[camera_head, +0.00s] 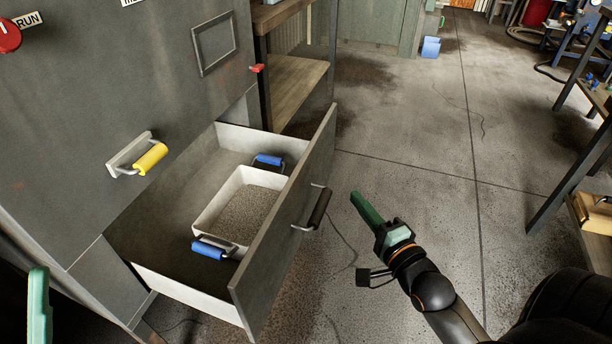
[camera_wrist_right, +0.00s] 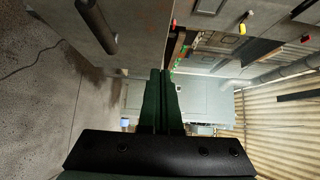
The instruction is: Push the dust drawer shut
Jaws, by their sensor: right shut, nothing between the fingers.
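The dust drawer (camera_head: 290,220) stands pulled out from the grey cabinet in the head view. Its front panel carries a dark bar handle (camera_head: 318,208). Inside lies a pale pan (camera_head: 205,214) of grey grit with two blue grips. My right gripper (camera_head: 356,198), with green fingers, is shut and empty, right of the handle and apart from it. In the right wrist view its fingers (camera_wrist_right: 160,75) lie together, with the handle (camera_wrist_right: 97,25) at the upper left. Part of my left gripper (camera_head: 38,290), a green finger, shows at the lower left edge; its jaw state is not visible.
The grey cabinet (camera_head: 90,100) has a yellow-gripped handle (camera_head: 150,158) above the drawer and a small red knob (camera_head: 257,68). A wooden shelf unit (camera_head: 295,85) stands behind the drawer. A workbench (camera_head: 575,170) is at right.

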